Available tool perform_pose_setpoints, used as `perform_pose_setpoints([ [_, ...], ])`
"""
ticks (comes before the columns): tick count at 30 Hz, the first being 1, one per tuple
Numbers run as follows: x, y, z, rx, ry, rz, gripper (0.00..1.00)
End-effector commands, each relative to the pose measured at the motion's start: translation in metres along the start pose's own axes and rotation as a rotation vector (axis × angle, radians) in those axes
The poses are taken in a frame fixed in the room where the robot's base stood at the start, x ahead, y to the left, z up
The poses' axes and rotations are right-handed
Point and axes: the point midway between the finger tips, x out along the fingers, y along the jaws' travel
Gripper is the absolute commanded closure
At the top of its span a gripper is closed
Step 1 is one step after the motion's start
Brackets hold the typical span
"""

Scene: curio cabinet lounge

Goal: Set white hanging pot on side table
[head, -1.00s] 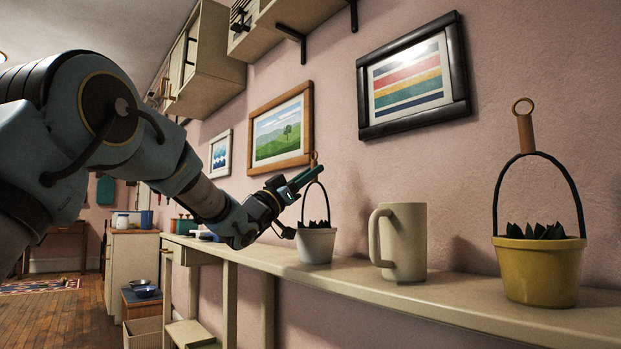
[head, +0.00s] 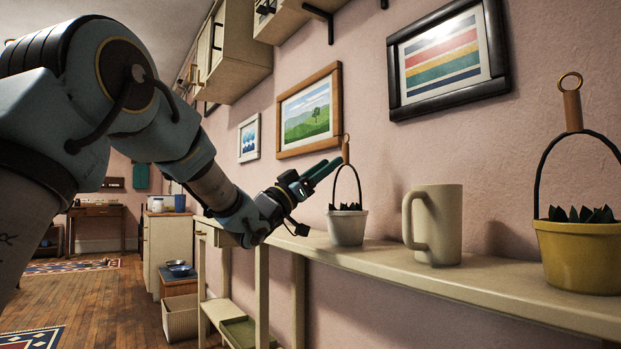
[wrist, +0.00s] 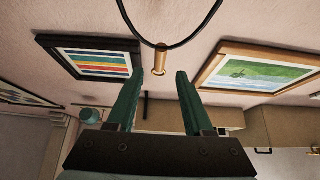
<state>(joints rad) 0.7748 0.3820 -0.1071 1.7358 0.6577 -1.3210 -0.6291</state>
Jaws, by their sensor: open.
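The white hanging pot (head: 347,226) stands upright on the long cream shelf, with dark leaves in it and a thin black hoop handle. A wooden grip with a ring (head: 346,150) tops the hoop. My gripper (head: 328,170) has green fingers and is beside the upper hoop, pointing up and right. In the wrist view my gripper (wrist: 154,78) is open and empty, with the wooden grip (wrist: 160,60) just beyond and between the fingertips. The pot's body is out of the wrist view. I cannot tell which piece of furniture is the side table.
The cream shelf (head: 480,287) runs along the pink wall. A cream mug (head: 437,225) and a yellow hanging pot (head: 580,255) stand to the right of the white pot. Framed pictures (head: 311,110) hang behind. Wooden floor is open at the left.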

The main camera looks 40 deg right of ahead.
Motion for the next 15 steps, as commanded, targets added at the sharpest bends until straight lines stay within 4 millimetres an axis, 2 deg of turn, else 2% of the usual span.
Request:
perform_pose_setpoints([
  [1,-0.012,-0.001,-0.001,0.0,-0.002,-0.004,0.48],
  [6,-0.043,0.0,-0.001,0.0,-0.002,-0.001,0.48],
  [10,-0.058,-0.001,0.0,0.001,-0.001,-0.001,0.48],
  [15,-0.066,0.0,0.0,0.0,0.0,0.001,0.48],
])
